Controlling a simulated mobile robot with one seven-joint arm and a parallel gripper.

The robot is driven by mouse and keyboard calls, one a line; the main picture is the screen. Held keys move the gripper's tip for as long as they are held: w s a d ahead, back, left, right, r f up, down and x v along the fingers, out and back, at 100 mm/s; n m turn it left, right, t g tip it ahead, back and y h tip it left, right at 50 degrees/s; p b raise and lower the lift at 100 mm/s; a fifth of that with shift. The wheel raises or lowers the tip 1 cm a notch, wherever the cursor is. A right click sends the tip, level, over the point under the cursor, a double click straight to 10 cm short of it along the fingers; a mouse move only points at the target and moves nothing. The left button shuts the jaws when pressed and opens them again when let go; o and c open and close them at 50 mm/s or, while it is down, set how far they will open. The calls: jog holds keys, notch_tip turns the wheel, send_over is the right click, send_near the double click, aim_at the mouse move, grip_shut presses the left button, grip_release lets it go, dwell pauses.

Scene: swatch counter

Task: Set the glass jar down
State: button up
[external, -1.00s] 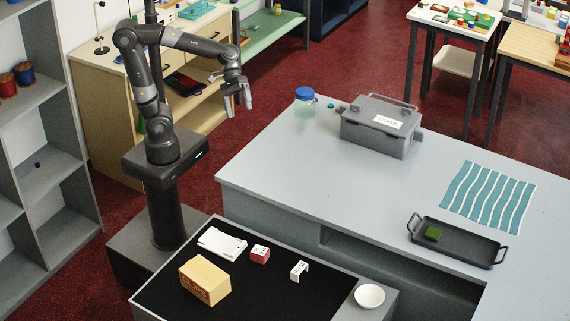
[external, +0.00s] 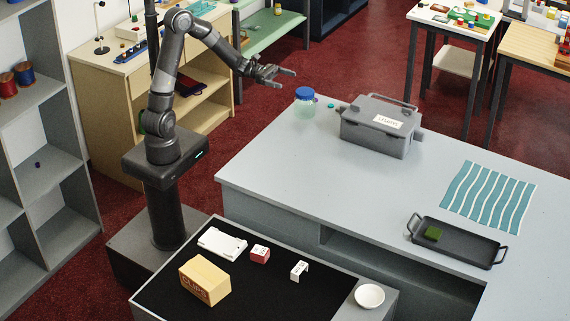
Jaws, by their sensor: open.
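The glass jar (external: 304,107) has a blue lid and clear, faintly green walls. It stands upright on the grey counter (external: 270,160), near its far left edge. My gripper (external: 290,78) is open and empty, up and to the left of the jar in the picture, with its fingers pointing right. The fingers look apart from the jar. Nothing hides the jar.
A grey toolbox (external: 378,127) stands right of the jar, with a small teal item (external: 331,105) between them. A striped cloth (external: 488,196) and a black tray (external: 455,243) with a green block (external: 433,233) lie further right. The counter's middle is clear.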

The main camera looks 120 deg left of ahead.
aim_at(312, 96)
jog(key=w+f, duration=0.1)
jog(key=w, duration=0.2)
jog(key=w+f, duration=0.2)
jog(key=w, duration=0.2)
jog(key=w+f, duration=0.1)
jog(key=w, duration=0.3)
jog(key=shift+f, duration=0.15)
jog(key=shift+c, duration=0.4)
jog(key=c, duration=1.7)
